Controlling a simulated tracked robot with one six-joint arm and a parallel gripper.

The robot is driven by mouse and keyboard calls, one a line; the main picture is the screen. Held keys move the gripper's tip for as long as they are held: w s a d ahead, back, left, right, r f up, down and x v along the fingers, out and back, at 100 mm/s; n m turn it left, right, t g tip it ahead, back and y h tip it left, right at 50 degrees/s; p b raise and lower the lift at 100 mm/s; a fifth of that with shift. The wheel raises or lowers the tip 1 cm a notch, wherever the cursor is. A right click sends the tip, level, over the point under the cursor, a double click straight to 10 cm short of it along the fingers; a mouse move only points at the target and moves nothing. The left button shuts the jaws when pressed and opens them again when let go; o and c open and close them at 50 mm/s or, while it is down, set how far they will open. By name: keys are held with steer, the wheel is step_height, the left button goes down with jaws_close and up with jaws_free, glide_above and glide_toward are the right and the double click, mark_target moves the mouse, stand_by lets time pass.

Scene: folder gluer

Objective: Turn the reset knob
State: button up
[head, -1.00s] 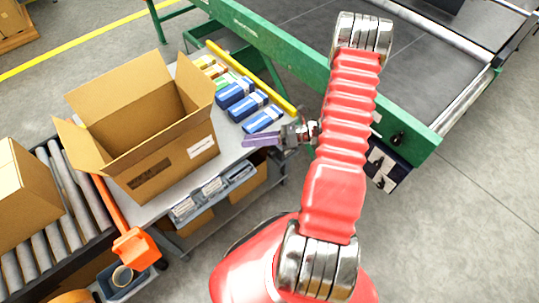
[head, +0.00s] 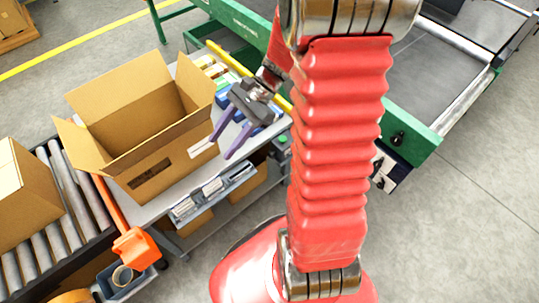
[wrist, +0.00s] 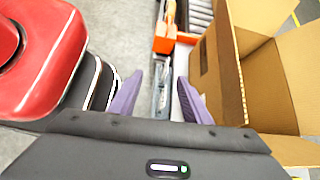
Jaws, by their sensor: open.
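A black knob (head: 398,138) sits on the end of the green machine frame, right of my arm in the head view. Below it is a dark and white panel (head: 390,172) with black knobs, partly hidden behind my arm. I cannot read labels to tell which is the reset knob. My gripper (head: 226,142) is open, with two purple fingers apart and nothing between them. It is above the table's right part, beside the open carton and well left of the knobs. In the wrist view the open fingers (wrist: 160,88) point toward the table edge; no knob shows there.
An open cardboard box (head: 150,165) stands on the grey table (head: 232,150), with several blue and coloured packs behind my gripper. A roller conveyor (head: 62,205) and orange part (head: 135,248) are left. Floor at right is clear.

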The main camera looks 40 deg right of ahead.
steer(key=s+a+r+n+t+h, duration=0.1)
steer(key=s+r+n+h, duration=0.3)
steer(key=r+n, duration=0.4)
steer(key=s+a+r+n+t+h, duration=0.2)
steer(key=s+r+n+t+h, duration=0.2)
steer(key=r+n, duration=0.4)
steer(key=shift+s+a+n+h, duration=0.15)
steer(key=shift+s+n+h, duration=0.25)
steer(key=shift+s+h, duration=0.35)
steer(key=shift+c, duration=0.6)
steer(key=shift+c, duration=0.8)
steer(key=shift+a, duration=0.1)
steer(key=shift+c, duration=0.2)
